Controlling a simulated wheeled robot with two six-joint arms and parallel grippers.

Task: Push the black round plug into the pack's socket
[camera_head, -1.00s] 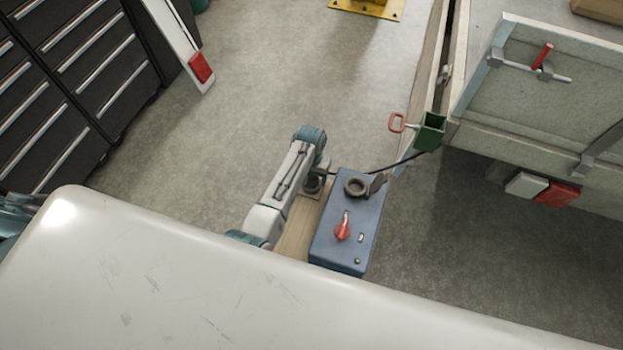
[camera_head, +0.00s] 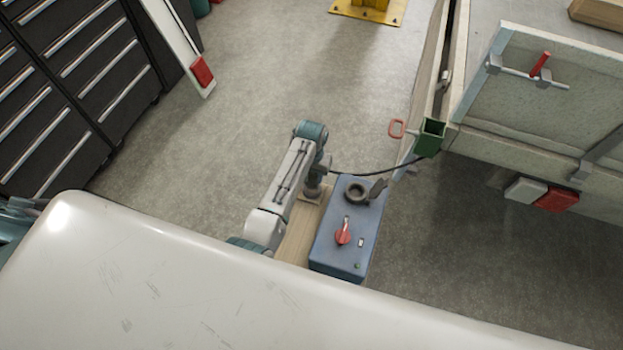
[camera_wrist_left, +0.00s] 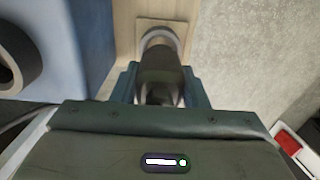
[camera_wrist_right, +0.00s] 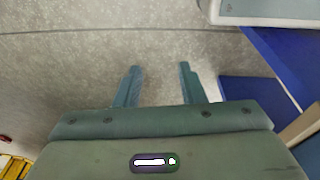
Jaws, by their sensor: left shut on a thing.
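The pack (camera_head: 345,240) is a blue box with a red rotary switch (camera_head: 343,232) and a small green light on top. Its dark round socket (camera_head: 356,192) is at the far end, with the flap (camera_head: 377,190) standing open. My left gripper (camera_head: 313,188) is beside the pack, left of the socket. It is shut on the black round plug (camera_wrist_left: 160,75), upright over a pale mount on the wooden board (camera_head: 293,240). I cannot tell whether the plug touches that mount. My right gripper (camera_wrist_right: 158,85) is open and empty over the floor.
A black cable (camera_head: 385,172) runs from beside my left gripper past the socket to a green bracket (camera_head: 431,138) on the trailer (camera_head: 545,100). Dark drawer cabinets (camera_head: 80,70) stand left. The floor between is clear.

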